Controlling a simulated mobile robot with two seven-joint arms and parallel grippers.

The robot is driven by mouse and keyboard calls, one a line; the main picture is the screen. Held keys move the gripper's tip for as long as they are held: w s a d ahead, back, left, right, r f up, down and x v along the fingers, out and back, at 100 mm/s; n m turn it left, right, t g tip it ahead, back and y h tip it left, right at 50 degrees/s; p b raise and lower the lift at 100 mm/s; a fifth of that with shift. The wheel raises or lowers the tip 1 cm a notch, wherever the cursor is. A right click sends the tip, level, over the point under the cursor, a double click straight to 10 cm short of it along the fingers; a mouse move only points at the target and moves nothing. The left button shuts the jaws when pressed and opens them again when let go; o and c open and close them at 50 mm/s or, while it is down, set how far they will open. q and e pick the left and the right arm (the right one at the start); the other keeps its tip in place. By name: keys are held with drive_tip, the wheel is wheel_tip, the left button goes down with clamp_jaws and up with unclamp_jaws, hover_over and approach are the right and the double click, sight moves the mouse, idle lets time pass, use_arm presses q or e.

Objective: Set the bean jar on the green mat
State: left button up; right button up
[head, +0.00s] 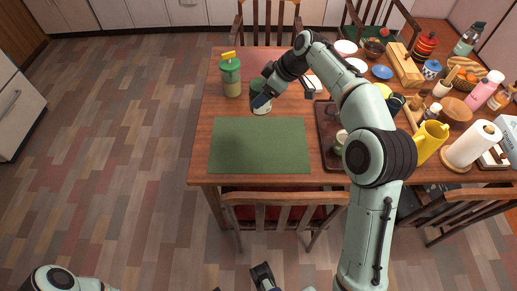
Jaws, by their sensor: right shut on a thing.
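The green mat (259,146) lies flat and bare at the near left of the wooden table. My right gripper (262,97) is just beyond the mat's far edge, shut on a small container with a dark green top and a whitish lower part (261,107). The gripper's fingers partly cover it, and its contents cannot be made out. A taller jar with a green lid and a yellow piece on top (230,76) stands to its left, apart from the gripper. I cannot tell which is the bean jar. My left gripper (263,275) is low at the bottom edge, its jaws unclear.
A dark brown tray (327,150) is right of the mat, partly under my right arm. A yellow pitcher (430,140), a paper towel roll (473,143) and several other items crowd the right side. Chairs stand at the near and far edges.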

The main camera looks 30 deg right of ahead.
drive_tip(key=s+d+r+b, duration=0.2)
drive_tip(key=s+d, duration=0.2)
drive_tip(key=d, duration=0.4)
use_arm(q)
drive_tip(key=w+a+f+t+y+b, duration=0.1)
drive_tip(key=w+a+f+t+b, duration=0.2)
drive_tip(key=w+f+b, duration=0.3)
drive_tip(key=shift+w+a+f+n, duration=0.3)
drive_tip(key=shift+w+a+f, duration=0.2)
drive_tip(key=shift+w+f, duration=1.2)
use_arm(e)
drive_tip(key=shift+n, duration=0.3)
drive_tip(key=shift+s+d+f, duration=0.1)
drive_tip(key=shift+s+f, duration=0.05)
drive_tip(key=shift+f, duration=4.8)
drive_tip(key=shift+s+f, duration=0.15)
drive_tip(key=shift+f, duration=4.75)
use_arm(q)
drive_tip(key=shift+s+f, duration=0.3)
drive_tip(key=shift+f, duration=0.1)
